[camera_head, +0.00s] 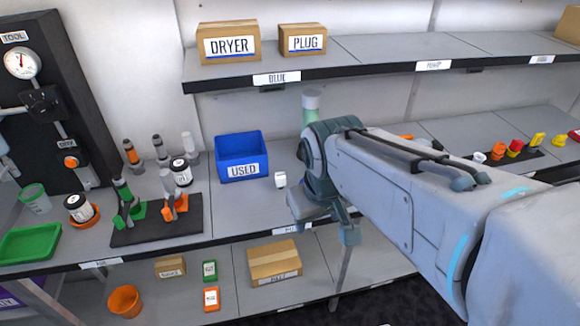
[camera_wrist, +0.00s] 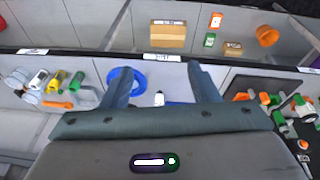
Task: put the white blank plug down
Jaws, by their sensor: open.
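The white blank plug (camera_head: 280,180) stands on the middle shelf, just right of the blue USED bin. In the wrist view a small white piece (camera_wrist: 158,99), which looks like the same plug, shows in the gap between my fingers, with no finger seen touching it. My gripper (camera_head: 325,220) is open and empty, to the right of the plug in the head view. Both fingers of my gripper (camera_wrist: 157,78) show spread apart in the wrist view. My arm covers part of the shelf behind it.
The blue USED bin (camera_head: 242,172) is close to the plug's left. A dark rack (camera_head: 155,225) with several tools stands farther left. A blue ring (camera_wrist: 126,79) lies near one finger. A cardboard box (camera_head: 275,262) sits on the lower shelf. DRYER (camera_head: 228,43) and PLUG (camera_head: 303,40) boxes stand above.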

